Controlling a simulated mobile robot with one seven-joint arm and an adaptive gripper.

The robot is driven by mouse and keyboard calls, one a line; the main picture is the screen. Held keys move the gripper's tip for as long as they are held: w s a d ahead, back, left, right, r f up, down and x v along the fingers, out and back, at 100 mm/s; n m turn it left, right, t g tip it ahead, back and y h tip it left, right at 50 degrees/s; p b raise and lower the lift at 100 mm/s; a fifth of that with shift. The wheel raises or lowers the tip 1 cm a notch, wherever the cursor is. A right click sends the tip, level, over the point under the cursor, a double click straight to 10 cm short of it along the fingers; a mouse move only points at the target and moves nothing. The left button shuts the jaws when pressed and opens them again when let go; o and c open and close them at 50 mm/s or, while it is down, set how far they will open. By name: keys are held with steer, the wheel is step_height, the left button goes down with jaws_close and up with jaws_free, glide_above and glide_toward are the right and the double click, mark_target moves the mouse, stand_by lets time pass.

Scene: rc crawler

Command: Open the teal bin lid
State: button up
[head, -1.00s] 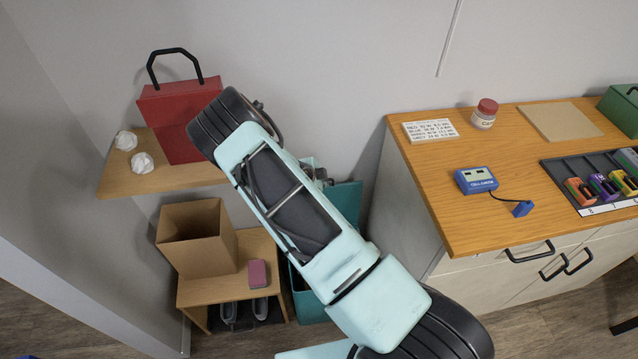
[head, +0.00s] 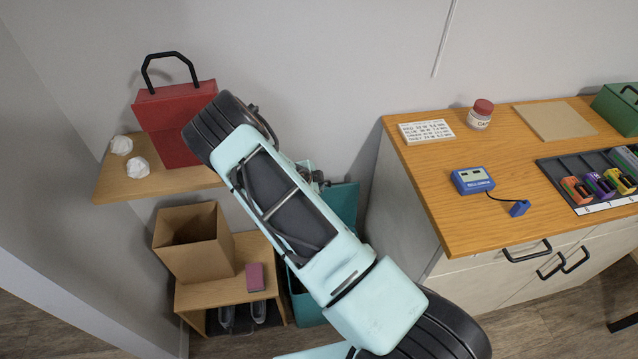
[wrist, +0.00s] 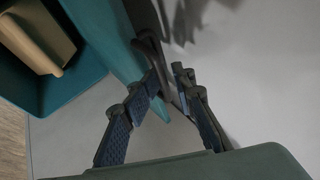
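The teal bin (head: 304,308) stands on the floor between the small wooden bench and the cabinet, mostly hidden by my arm in the head view. Its teal lid (head: 343,203) stands raised near the wall. In the wrist view the bin (wrist: 88,72) is open at the left, with a tan object inside, and the lid (wrist: 108,38) slants down to my fingers. A dark handle-like loop (wrist: 149,45) meets the fingertips. My gripper (wrist: 168,76) has its fingertips close together around this dark part. Whether they press on it is unclear.
A wooden shelf (head: 110,182) at the left holds a red bag (head: 175,122) and white crumpled balls. Below, a bench (head: 205,293) carries a cardboard box (head: 195,245). The cabinet (head: 395,190) stands close on the right. A grey wall is behind.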

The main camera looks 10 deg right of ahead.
steer(key=v, duration=1.2)
steer(key=shift+s+f, duration=0.1)
